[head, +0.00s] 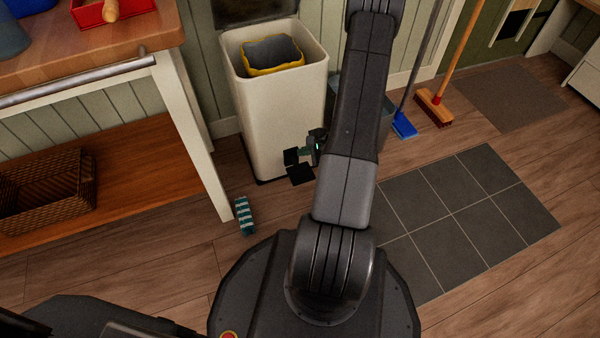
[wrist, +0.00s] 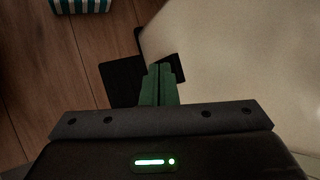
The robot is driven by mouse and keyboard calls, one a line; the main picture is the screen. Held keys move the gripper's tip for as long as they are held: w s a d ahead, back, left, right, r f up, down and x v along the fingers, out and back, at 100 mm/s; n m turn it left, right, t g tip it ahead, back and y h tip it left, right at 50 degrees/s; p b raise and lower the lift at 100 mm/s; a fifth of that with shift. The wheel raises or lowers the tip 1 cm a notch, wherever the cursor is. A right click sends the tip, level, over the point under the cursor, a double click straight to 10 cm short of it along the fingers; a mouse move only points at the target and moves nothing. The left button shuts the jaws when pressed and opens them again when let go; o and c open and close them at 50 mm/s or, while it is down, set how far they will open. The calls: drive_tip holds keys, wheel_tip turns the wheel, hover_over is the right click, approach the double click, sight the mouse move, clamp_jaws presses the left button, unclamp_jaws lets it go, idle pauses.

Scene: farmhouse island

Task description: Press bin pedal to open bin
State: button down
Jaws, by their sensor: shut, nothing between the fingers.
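The cream bin (head: 275,130) stands against the wall; its dark lid (head: 252,10) is raised behind the open top. Inside is a grey item with a yellow rim (head: 272,54). The black pedal (head: 300,174) is low at the bin's front. My gripper (head: 304,151) is low at the bin's front, at the pedal. In the wrist view my gripper (wrist: 158,70) has its green fingers together and empty, over the black pedal (wrist: 121,80), beside the bin's cream wall (wrist: 230,55). The fingers hide part of the pedal; I cannot tell whether they touch it.
A green-and-white striped item (head: 244,215) lies on the floor left of the pedal. A wooden table (head: 195,130) with a wicker basket (head: 45,190) below stands left. A blue broom (head: 403,126) and a red-brown brush (head: 434,108) stand right. Grey floor tiles (head: 470,215) are clear.

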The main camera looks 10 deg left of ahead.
drive_tip(key=b, duration=0.3)
hover_over(303, 173)
wheel_tip(303, 173, down, 6)
drive_tip(key=shift+d+r, duration=0.1)
drive_tip(key=shift+d, duration=0.05)
drive_tip(key=shift+f, duration=1.35)
drive_tip(key=shift+f, duration=0.15)
idle(0.6)
drive_tip(key=shift+f, duration=0.3)
drive_tip(key=shift+f, duration=1.6)
idle(1.8)
drive_tip(key=shift+r, duration=0.15)
drive_tip(key=shift+r+p, duration=0.8)
drive_tip(key=shift+r, duration=1.05)
